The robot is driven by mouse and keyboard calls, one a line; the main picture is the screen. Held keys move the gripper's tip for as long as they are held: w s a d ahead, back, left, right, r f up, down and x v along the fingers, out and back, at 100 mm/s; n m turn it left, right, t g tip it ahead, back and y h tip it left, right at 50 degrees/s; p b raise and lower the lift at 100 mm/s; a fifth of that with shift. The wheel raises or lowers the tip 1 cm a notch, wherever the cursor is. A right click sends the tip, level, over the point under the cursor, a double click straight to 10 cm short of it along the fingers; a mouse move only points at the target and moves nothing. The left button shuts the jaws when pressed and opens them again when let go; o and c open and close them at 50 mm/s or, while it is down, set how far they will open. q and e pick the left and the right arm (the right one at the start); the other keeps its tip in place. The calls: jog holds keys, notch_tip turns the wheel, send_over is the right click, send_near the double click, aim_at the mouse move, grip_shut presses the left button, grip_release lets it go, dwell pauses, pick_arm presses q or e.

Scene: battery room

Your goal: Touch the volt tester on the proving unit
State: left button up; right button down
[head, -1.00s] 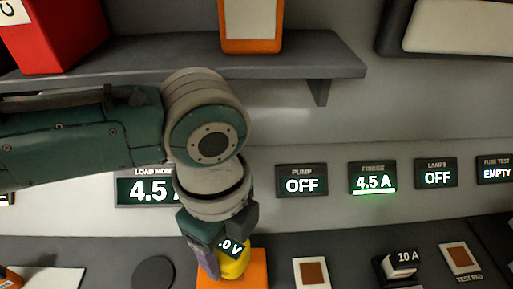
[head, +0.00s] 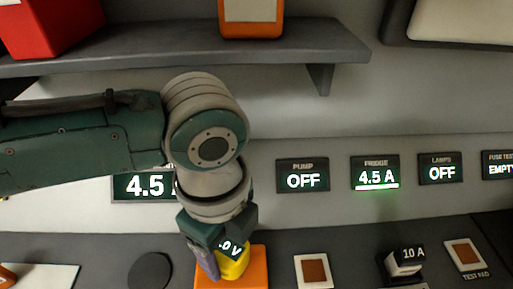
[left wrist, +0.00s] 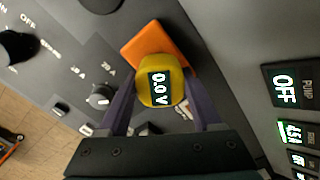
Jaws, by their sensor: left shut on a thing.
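The volt tester (head: 236,264) is yellow with a small dark display; it also shows in the left wrist view (left wrist: 157,88), where the display reads 0.0 V. My left gripper (head: 220,262) is shut on it, with one purple finger on each side in the left wrist view (left wrist: 163,100). An orange block (head: 258,272), which looks like the proving unit, lies on the dark bench directly behind and under the tester; it also shows in the left wrist view (left wrist: 143,43). The tester hides part of its top, and I cannot tell whether the two touch. My right gripper is not in view.
A grey shelf (head: 300,58) above carries a red box (head: 50,25) and an orange-framed unit (head: 250,20). Wall displays include PUMP OFF (head: 302,177) and FRIDGE 4.5 A (head: 376,175). Copper pads (head: 313,270) and a 10 A fuse (head: 406,261) sit to the right.

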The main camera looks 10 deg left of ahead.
pick_arm(q)
jog(key=shift+f+b, duration=0.35)
jog(key=shift+f, duration=0.1)
dwell(0.3)
jog(key=shift+a+f, duration=0.1)
jog(key=shift+f, duration=0.05)
dwell(1.0)
notch_tip(320, 180, up, 7)
jog(key=p, duration=0.8)
dwell(0.3)
jog(key=shift+s, duration=0.1)
